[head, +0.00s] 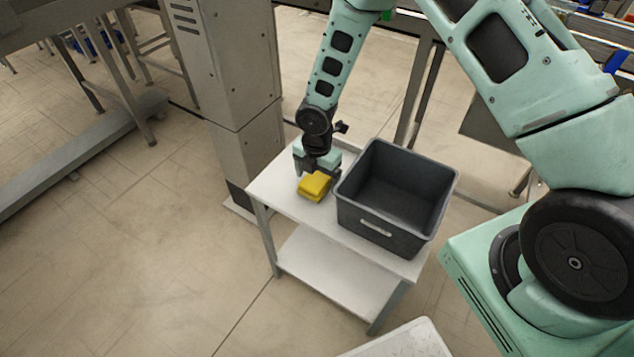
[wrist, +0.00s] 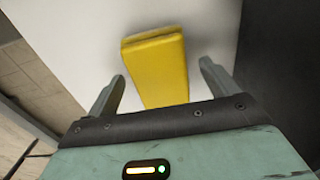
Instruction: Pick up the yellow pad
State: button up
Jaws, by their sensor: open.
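The yellow pad (head: 314,187) lies on the white top of a small table, left of a dark crate. In the wrist view the yellow pad (wrist: 158,68) shows as a folded or layered block, with its near part between my two fingers. My gripper (head: 316,174) is over the pad's back side in the head view. In the wrist view my gripper (wrist: 160,82) is open, with one finger on each side of the pad and a gap visible on both sides. Whether the fingertips reach the table surface cannot be told.
An empty dark grey crate (head: 393,232) stands on the white table (head: 285,196) just right of the pad; its wall also shows at the right of the wrist view (wrist: 285,75). A grey metal column (head: 230,85) stands behind the table's left end. The table's front left is clear.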

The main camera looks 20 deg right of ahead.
aim_at(317, 177)
jog(key=shift+f, duration=0.5)
jog(key=c, duration=1.1)
notch_tip(317, 177, up, 10)
jog(key=shift+r+p, duration=0.1)
jog(key=shift+p, duration=0.35)
jog(key=shift+o, duration=0.7)
